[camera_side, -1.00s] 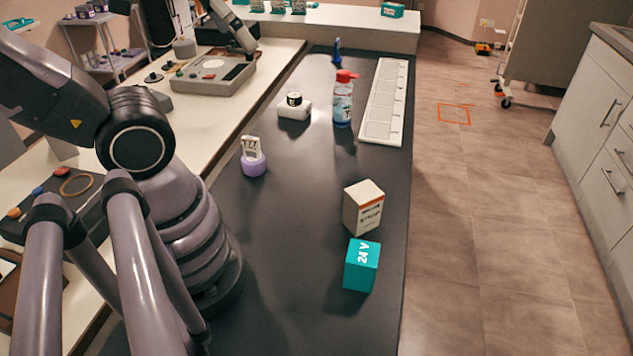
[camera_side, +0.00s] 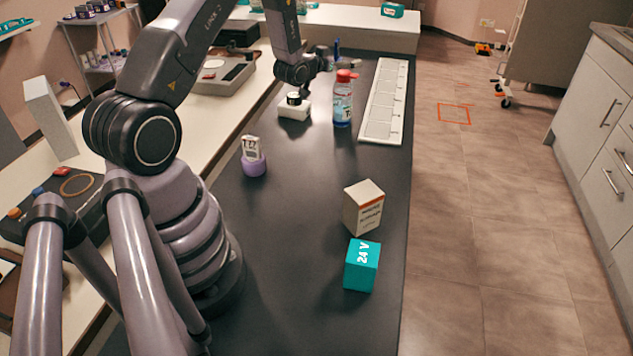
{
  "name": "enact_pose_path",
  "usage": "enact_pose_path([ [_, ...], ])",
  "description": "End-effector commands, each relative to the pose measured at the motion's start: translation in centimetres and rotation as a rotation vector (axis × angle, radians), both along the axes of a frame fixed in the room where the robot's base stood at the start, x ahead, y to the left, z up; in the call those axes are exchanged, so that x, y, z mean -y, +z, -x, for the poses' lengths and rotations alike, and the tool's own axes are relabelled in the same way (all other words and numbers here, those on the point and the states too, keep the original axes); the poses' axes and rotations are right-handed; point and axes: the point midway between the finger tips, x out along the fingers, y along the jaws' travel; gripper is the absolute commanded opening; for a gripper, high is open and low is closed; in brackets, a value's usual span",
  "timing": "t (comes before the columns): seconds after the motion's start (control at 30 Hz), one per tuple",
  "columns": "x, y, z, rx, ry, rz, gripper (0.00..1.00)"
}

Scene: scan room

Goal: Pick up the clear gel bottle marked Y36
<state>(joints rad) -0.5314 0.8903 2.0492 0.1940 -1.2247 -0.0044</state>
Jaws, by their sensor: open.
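A clear bottle (camera_side: 342,106) with a red cap, a pale label and bluish contents stands upright on the dark bench top. Its label is too small to read for certain, so I cannot confirm Y36. My gripper (camera_side: 325,62) is open, just up and left of the bottle's cap in the picture. It looks empty, and I cannot tell its exact distance from the bottle.
A white block with a dark-topped jar (camera_side: 294,104) sits below my gripper. A white slotted tray (camera_side: 383,100) lies right of the bottle. A purple-based tag holder (camera_side: 253,160), white-orange box (camera_side: 363,207) and teal box (camera_side: 361,265) are nearer.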

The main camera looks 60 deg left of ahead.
Motion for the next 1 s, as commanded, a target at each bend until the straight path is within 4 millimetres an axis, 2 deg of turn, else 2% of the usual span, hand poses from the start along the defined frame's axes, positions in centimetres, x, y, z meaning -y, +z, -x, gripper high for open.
enact_pose_path([
  [0.03,-1.0,-2.2,0.6,0.027,0.014,0.0,0.93],
  [0.1,-1.8,-4.0,1.2,0.076,0.024,-0.008,0.93],
  [0.37,-2.8,-7.2,2.5,0.149,0.043,-0.019,0.93],
  [0.7,-2.7,-14.0,2.5,0.149,0.042,-0.02,0.93],
  [0.73,-2.7,-14.4,2.5,0.15,0.042,-0.02,0.93],
  [1.0,-3.6,-14.1,0.3,0.153,0.04,-0.022,0.93],
])
